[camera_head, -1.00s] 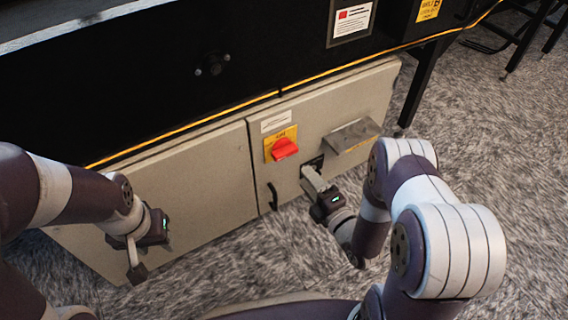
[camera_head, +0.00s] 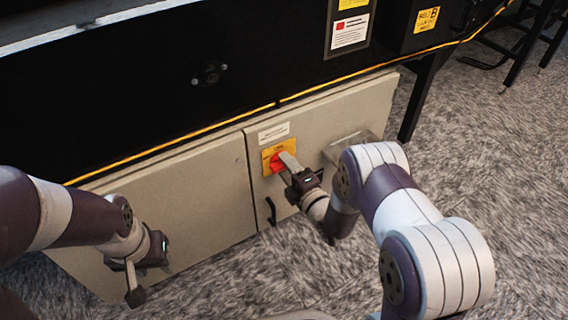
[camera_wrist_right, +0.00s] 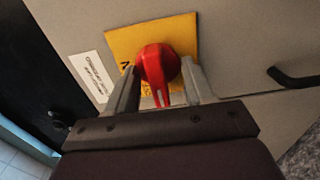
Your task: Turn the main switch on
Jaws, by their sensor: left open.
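The main switch is a red rotary knob (camera_head: 277,162) on a yellow plate (camera_head: 266,170), on the front of the grey cabinet. In the right wrist view the red knob (camera_wrist_right: 158,66) sits between the two fingers of my right gripper (camera_wrist_right: 162,86), with the yellow plate (camera_wrist_right: 125,42) behind it. The right fingers stand apart on either side of the knob; a narrow gap seems to show at the sides, and contact is unclear. In the head view my right gripper (camera_head: 288,163) partly covers the knob. My left gripper (camera_head: 134,292) hangs open and empty in front of the left cabinet door.
A black door handle (camera_head: 271,211) is below the switch, and it also shows in the right wrist view (camera_wrist_right: 292,78). A metal hood (camera_head: 350,146) juts out right of the switch. A white label (camera_head: 273,133) is above it. The black machine frame with a yellow cable overhangs the cabinet.

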